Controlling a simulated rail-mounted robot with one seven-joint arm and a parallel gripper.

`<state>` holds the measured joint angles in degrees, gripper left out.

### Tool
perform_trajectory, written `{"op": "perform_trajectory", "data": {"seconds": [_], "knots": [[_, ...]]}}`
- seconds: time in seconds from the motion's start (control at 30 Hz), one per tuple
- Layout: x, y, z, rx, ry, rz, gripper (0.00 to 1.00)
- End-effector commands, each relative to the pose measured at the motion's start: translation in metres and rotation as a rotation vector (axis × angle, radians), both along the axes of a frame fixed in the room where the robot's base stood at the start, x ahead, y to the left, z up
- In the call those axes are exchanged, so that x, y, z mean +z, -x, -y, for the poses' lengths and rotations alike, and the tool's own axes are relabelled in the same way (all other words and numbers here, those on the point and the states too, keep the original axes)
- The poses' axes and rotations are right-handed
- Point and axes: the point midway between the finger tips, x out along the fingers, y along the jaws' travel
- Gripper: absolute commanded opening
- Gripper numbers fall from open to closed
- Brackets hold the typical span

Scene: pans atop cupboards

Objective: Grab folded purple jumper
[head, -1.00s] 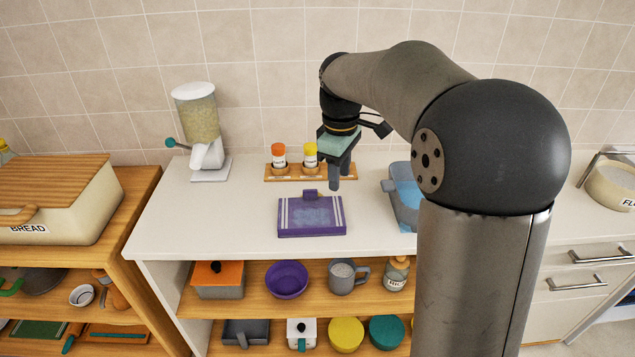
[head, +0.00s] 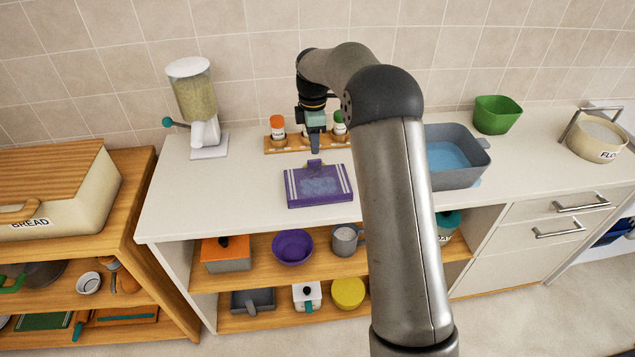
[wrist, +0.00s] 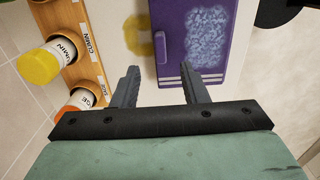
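The purple thing (head: 325,197) lies flat on the white counter. It looks like a boxy folded piece with white stripes near both ends, a mottled pale-blue patch and a small tab at its back edge. My gripper (head: 316,148) hangs just above and behind that tab, pointing down. In the wrist view the purple thing (wrist: 208,40) lies ahead of my gripper (wrist: 159,70). The two fingers are spread with nothing held between them, and the right finger overlaps the striped end in the picture. Whether they touch it cannot be told.
A wooden spice rack (head: 285,145) with jars stands close behind my gripper, and a yellow-capped jar (wrist: 40,65) is near in the wrist view. A grey basin (head: 468,176) sits to the right, a grain dispenser (head: 197,100) to the left. Counter left of the purple thing is clear.

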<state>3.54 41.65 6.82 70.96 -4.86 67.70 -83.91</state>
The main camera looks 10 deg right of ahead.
Motion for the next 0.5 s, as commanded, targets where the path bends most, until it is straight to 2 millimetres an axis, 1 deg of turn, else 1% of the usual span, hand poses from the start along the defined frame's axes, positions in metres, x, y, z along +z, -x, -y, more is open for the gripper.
{"op": "perform_trajectory", "data": {"seconds": [0.1,0.27,0.37,0.5], "knots": [[-0.012,0.0,0.0,0.0,0.0,0.0,0.4],[-0.021,0.001,0.0,-0.001,0.001,-0.001,0.4],[-0.033,0.001,0.001,-0.001,0.001,-0.003,0.4],[-0.055,0.002,0.002,0.0,0.001,-0.002,0.4]]}}
